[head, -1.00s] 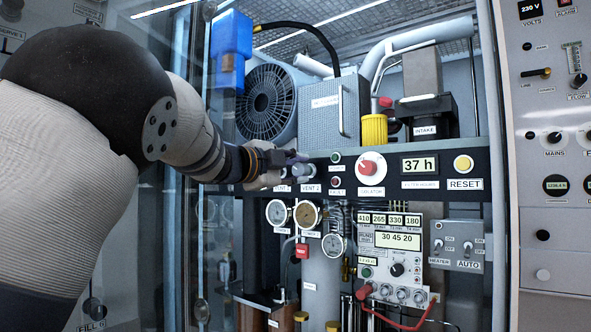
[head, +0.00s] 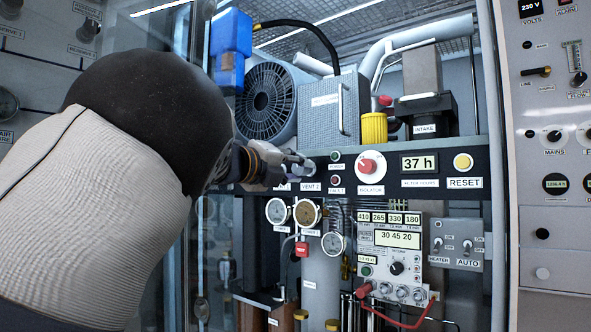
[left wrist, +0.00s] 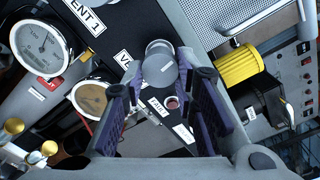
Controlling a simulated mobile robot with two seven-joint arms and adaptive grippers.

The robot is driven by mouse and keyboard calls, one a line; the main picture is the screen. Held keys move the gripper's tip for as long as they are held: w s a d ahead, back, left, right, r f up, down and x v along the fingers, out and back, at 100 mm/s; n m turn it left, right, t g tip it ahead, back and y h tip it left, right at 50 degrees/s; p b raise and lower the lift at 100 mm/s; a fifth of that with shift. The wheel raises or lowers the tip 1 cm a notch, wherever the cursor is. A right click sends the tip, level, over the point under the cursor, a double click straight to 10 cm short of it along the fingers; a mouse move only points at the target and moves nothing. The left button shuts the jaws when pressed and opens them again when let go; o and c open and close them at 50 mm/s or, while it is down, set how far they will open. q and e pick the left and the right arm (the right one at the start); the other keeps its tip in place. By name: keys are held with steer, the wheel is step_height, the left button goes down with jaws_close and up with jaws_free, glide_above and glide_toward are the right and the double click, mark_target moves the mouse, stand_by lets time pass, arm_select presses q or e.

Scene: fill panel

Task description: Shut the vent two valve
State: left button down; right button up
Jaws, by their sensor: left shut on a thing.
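The vent two valve is a grey round knob (left wrist: 160,68) in the left wrist view, sitting between my finger pads. Its VENT 2 label (head: 311,187) is on the black panel strip in the head view, just below my gripper. My left gripper (head: 300,166) is at the strip, shut on this knob; its fingers also show in the left wrist view (left wrist: 168,82), one on each side of it. In the head view the gripper mostly hides the knob. The knob's exact turn angle cannot be read. My right gripper is not in view.
Right of the gripper are small FAULT and other buttons (head: 336,181), the red isolator knob (head: 368,166), a display (head: 420,163) and the yellow RESET button (head: 462,163). Below hang round gauges (head: 306,212). A fan (head: 266,102) and grey box (head: 330,110) stand above.

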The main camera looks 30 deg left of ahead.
arm_select(q)
steer(key=shift+m, duration=0.6)
steer(key=c, duration=1.3)
jaws_free()
steer(key=shift+a, duration=0.1)
steer(key=s, duration=1.2)
steer(key=shift+a, duration=0.4)
